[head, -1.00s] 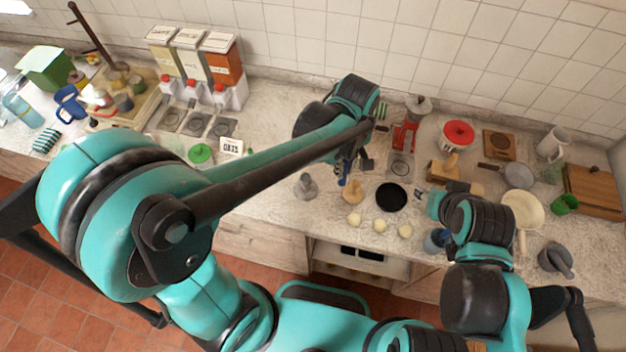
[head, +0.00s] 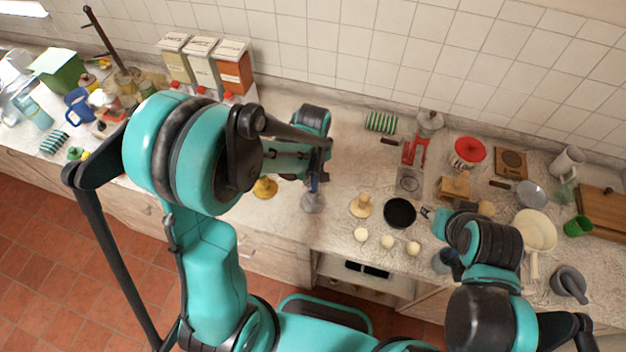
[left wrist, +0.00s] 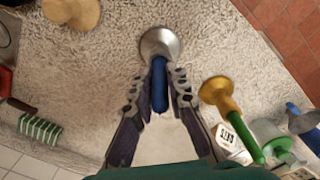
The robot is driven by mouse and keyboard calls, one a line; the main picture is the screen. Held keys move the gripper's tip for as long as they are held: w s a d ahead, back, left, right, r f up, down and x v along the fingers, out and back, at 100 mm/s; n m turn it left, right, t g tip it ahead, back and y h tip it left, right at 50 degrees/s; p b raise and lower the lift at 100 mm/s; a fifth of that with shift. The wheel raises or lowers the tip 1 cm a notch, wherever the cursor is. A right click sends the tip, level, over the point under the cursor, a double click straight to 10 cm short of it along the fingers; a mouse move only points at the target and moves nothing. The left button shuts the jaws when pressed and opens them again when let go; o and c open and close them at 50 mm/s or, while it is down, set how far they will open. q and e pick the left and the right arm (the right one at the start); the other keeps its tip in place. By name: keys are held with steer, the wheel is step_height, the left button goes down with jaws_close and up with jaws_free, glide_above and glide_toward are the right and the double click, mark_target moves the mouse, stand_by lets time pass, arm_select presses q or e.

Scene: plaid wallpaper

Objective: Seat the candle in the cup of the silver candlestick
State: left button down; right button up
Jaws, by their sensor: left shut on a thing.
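The blue candle (left wrist: 160,88) is between the two fingers of my left gripper (left wrist: 162,80), which is shut on it. In the head view, the candle (head: 314,186) hangs upright under my left gripper (head: 315,174). The silver candlestick (left wrist: 160,41) stands on the counter directly below the candle's far end; it also shows in the head view (head: 312,204). The candle's lower end overlaps the candlestick, so I cannot tell whether it is in the cup or just above it. My right gripper (head: 429,213) is beside the black pan; its finger gap is unclear.
A gold candlestick (left wrist: 217,90) with a green candle (left wrist: 244,136) stands close to the right in the wrist view. A wooden candlestick-like piece (head: 361,206), a black pan (head: 400,212) and several pale balls (head: 387,242) lie to the right. A striped cloth (head: 381,122) is behind.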

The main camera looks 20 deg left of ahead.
arm_select(q)
steer(key=shift+s+f, duration=0.1)
steer(key=shift+f, duration=0.05)
steer(key=c, duration=1.5)
jaws_free()
